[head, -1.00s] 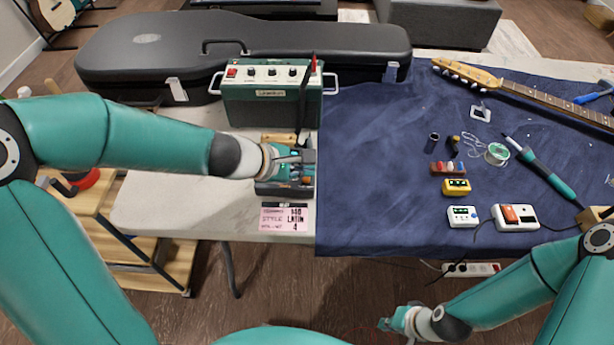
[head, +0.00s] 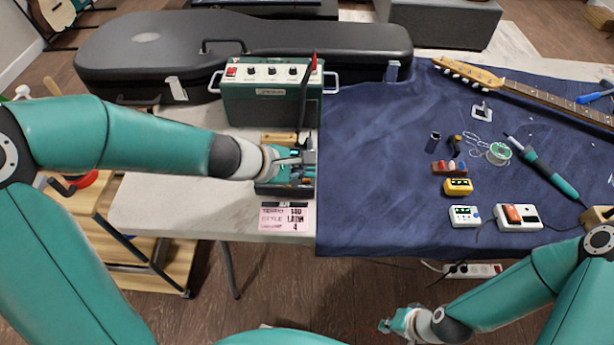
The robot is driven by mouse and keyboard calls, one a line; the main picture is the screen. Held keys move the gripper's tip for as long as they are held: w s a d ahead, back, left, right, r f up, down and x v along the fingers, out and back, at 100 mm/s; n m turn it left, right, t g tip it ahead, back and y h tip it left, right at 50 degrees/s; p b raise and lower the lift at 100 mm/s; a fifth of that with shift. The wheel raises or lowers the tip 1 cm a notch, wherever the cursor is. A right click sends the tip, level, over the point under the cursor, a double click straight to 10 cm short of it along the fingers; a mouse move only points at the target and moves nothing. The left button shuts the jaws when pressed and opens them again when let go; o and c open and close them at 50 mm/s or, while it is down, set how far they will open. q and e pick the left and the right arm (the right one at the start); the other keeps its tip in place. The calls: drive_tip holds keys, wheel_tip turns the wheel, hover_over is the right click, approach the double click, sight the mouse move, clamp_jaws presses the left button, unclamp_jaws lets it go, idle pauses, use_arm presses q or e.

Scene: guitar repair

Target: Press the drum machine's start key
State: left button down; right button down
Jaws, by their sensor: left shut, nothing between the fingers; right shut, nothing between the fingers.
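The drum machine (head: 284,190) is a dark box on the pale left part of the table, in front of the green amplifier. My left gripper (head: 300,165) is shut and empty, over the drum machine and hiding much of its top. I cannot tell whether its fingertips touch a key, and the start key cannot be made out. A pink card (head: 284,217) with tempo, style and "LATIN 4" lettering lies in front of the machine. My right gripper (head: 390,326) is shut and empty, low in front of the table, away from the drum machine.
The green amplifier (head: 272,106) stands behind the drum machine, with a black guitar case (head: 150,60) behind it. A blue cloth (head: 370,180) covers the right side and holds a yellow pedal (head: 457,187), white boxes, a solder spool (head: 498,153) and a guitar neck (head: 540,92).

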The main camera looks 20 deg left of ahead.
use_arm(q)
drive_tip(key=shift+f, duration=0.2)
idle(0.4)
drive_tip(key=shift+r, duration=0.1)
drive_tip(key=shift+r+p, duration=0.35)
drive_tip(key=shift+r, duration=0.25)
wheel_tip(320, 180, up, 6)
drive_tip(key=p, duration=0.5)
drive_tip(key=shift+p, duration=0.35)
